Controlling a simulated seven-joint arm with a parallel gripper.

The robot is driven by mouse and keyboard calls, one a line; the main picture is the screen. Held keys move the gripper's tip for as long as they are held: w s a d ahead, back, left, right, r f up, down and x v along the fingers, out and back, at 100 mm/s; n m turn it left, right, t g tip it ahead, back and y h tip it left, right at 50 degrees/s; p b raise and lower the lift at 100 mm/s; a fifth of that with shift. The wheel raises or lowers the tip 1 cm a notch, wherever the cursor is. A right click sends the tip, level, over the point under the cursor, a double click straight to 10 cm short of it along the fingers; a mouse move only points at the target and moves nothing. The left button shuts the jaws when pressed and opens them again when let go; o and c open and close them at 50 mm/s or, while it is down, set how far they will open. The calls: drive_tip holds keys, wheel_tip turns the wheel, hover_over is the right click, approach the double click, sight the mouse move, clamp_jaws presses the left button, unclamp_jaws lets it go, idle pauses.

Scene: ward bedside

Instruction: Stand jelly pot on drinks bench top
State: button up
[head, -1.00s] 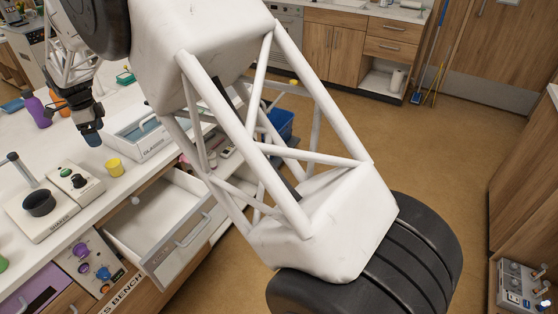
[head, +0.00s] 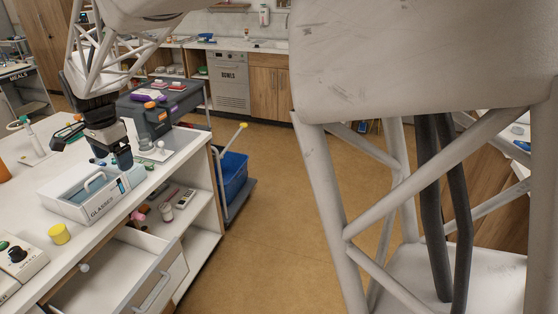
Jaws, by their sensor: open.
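My gripper (head: 121,160) points down above the far end of the white box marked GLASSES, with its jaws open; its dark fingertips are small and partly overlap the box behind. The white bench top (head: 25,205) carries that box and a small yellow pot (head: 60,233) near its front edge. I cannot tell which of these is the jelly pot, as no label on either is readable.
The GLASSES box (head: 75,206) stands near the bench's front edge. An open drawer (head: 150,272) juts out below. A dark grey case (head: 180,100) stands beyond the bench top's far end. A trolley with a blue bin (head: 233,175) stands beside the bench. The floor (head: 270,215) is clear.

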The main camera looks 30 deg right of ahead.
drive_tip(key=s+d+r+n, duration=0.3)
drive_tip(key=s+d, duration=0.5)
drive_tip(key=d, duration=0.2)
drive_tip(key=s+d+f+n, duration=0.1)
drive_tip(key=s+d+n, duration=0.1)
drive_tip(key=s+d, duration=0.4)
drive_tip(key=s+d+f+n+t, duration=0.1)
drive_tip(key=s+d, duration=0.4)
drive_tip(key=s, duration=0.8)
drive_tip(key=s+d+f+n, duration=0.3)
drive_tip(key=s+d, duration=0.3)
drive_tip(key=s, duration=0.3)
drive_tip(key=shift+s+d+n+t, duration=0.3)
drive_tip(key=shift+s+n+t, duration=0.1)
drive_tip(key=shift+n, duration=0.3)
drive_tip(key=shift+w, duration=0.1)
